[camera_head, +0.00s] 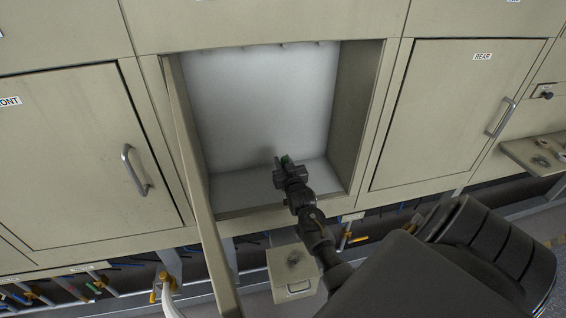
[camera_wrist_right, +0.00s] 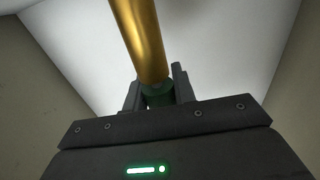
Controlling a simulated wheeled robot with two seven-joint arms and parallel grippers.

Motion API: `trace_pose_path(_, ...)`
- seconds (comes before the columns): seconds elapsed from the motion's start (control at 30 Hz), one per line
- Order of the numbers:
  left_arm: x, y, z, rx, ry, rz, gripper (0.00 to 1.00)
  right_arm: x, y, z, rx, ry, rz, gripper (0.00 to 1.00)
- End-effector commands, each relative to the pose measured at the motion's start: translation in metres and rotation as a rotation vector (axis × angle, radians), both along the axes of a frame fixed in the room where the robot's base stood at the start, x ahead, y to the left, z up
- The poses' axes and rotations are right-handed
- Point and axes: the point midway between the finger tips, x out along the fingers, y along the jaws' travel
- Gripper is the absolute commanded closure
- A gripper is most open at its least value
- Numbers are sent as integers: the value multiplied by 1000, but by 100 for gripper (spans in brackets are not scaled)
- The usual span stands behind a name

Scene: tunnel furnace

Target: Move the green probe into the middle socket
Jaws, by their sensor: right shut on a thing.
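My right gripper (camera_head: 286,166) is inside the open compartment, over its lower part. A small bit of the green probe (camera_head: 286,159) shows at its fingertips. In the right wrist view, my right gripper (camera_wrist_right: 158,88) is shut on the probe's dark green collar (camera_wrist_right: 158,96). A gold shaft (camera_wrist_right: 140,40) runs from the collar up out of the picture. Several small fittings (camera_head: 283,44) line the compartment's top edge, too small to tell whether they are sockets. I cannot make out the middle socket. My left gripper is not in view.
The compartment (camera_head: 260,100) has a white back wall and beige side walls. Its open door (camera_head: 196,180) stands edge-on at the left. Closed doors flank it, the right one (camera_head: 445,110) marked REAR.

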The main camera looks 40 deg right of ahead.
Motion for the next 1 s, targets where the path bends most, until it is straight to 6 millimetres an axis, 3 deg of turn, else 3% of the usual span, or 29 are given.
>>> trace_pose_path(0.4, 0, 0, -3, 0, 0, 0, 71, 0, 0, -7, 0, -1, 0, 98)
trace_pose_path(0.43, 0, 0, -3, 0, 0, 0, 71, 0, 0, -7, 0, -1, 0, 70)
trace_pose_path(0.6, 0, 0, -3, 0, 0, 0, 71, 0, 0, -7, 0, -1, 0, 48)
trace_pose_path(1.0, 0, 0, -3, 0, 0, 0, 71, 0, 0, -7, 0, 0, 0, 48)
